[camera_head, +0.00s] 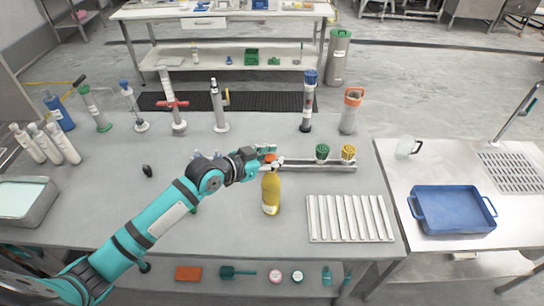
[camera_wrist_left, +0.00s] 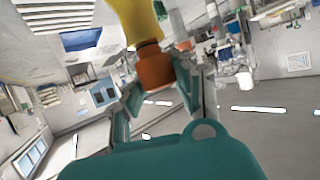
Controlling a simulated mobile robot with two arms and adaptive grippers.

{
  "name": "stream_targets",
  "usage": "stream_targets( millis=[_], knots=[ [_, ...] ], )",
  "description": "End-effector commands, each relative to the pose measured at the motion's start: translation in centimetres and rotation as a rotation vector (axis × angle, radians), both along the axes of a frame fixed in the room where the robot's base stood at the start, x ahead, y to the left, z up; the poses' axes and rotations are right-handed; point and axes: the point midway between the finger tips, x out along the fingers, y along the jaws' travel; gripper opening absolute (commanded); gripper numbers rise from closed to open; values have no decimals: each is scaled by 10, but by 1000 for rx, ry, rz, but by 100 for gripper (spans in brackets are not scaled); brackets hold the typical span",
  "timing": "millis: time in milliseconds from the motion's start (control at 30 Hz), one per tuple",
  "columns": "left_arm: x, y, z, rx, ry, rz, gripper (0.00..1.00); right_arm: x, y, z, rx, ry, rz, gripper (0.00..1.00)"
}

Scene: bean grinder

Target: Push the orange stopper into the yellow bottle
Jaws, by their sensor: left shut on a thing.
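The yellow bottle (camera_head: 271,192) stands upright on the grey table (camera_head: 235,235), with a white label low on its side. The orange stopper (camera_head: 270,158) shows at the top of the bottle's neck. My left gripper (camera_head: 262,152) is there, shut on the stopper. In the left wrist view the stopper (camera_wrist_left: 156,72) sits between my left fingers (camera_wrist_left: 158,88), right against the neck of the yellow bottle (camera_wrist_left: 138,22). How deep the stopper sits in the neck cannot be told. My right gripper is not in view.
A metal rail (camera_head: 295,165) with a green cap (camera_head: 322,152) and a yellow cap (camera_head: 348,153) lies just behind the bottle. A white ribbed tray (camera_head: 349,218) is to the right. Several tall tools stand along the back edge. The front of the table is clear.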

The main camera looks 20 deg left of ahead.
Motion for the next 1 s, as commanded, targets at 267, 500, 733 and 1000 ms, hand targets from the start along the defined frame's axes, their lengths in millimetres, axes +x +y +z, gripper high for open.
stream_targets(
  millis=[267, 500, 733, 1000],
  knots=[
    [-1, 0, -11, 2, 6, 0, 4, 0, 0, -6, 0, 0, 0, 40],
    [-1, 0, -17, 3, 7, 0, 4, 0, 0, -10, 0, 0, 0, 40],
    [-1, 0, -15, 2, 5, 0, 55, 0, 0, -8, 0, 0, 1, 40],
    [-1, 1, -14, 2, 4, -1, 55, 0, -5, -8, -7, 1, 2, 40]
  ],
)
